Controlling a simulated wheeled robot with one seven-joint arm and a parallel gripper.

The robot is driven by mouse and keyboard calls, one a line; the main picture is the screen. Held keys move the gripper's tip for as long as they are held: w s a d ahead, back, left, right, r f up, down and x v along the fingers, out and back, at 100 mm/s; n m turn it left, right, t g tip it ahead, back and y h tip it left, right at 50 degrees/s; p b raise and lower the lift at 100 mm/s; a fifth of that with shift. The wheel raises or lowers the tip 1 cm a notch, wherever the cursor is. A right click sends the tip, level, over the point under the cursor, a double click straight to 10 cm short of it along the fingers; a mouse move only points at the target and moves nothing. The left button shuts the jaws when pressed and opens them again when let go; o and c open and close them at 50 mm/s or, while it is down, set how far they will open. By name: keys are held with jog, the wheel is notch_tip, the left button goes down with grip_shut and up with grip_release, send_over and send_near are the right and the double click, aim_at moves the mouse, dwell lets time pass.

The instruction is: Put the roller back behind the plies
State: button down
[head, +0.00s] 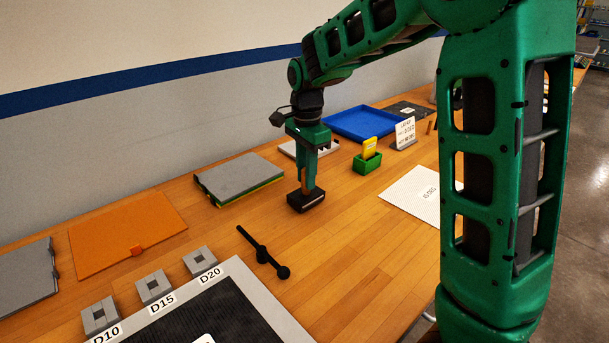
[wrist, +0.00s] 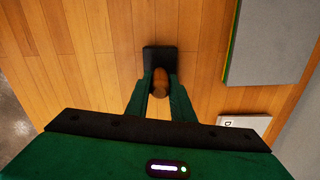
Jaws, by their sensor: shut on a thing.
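My gripper (head: 307,185) points straight down over the middle of the bench, shut on the brown wooden handle of the roller (head: 305,201). The roller has a dark, block-like head, upright at or just above the wood; I cannot tell if it touches. In the wrist view, the handle stands between my fingers (wrist: 160,97) and the roller's dark head (wrist: 160,54) shows beyond it. A white ply sheet (head: 411,195) lies flat to the right, its label seeming to read 0 DEG. A dark sheet (head: 390,110) with a label lies at the back right, partly hidden.
A grey slab with green-yellow edges (head: 240,177) lies left of my gripper. A green box with a yellow item (head: 368,162), a blue tray (head: 361,122) and a lettered card (head: 405,131) stand behind. A black tool (head: 262,252) lies in front. Bare wood surrounds the roller.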

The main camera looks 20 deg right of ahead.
jog(key=c, duration=1.5)
grip_release()
jog(key=shift+c, duration=0.2)
notch_tip(320, 180, up, 12)
jog(key=s+d+f+n, duration=0.4)
jog(key=s+d+n, duration=0.1)
jog(key=s+d, duration=1.05)
jog(key=s+f+n, duration=0.1)
jog(key=s+f, duration=0.1)
jog(key=s, duration=0.4)
jog(key=s+d+f+n, duration=0.1)
jog(key=s+f, duration=0.2)
jog(key=s, duration=0.3)
jog(key=s+f+n, duration=0.2)
jog(key=s+f, duration=0.1)
jog(key=s, duration=0.3)
jog(key=shift+d, duration=0.35)
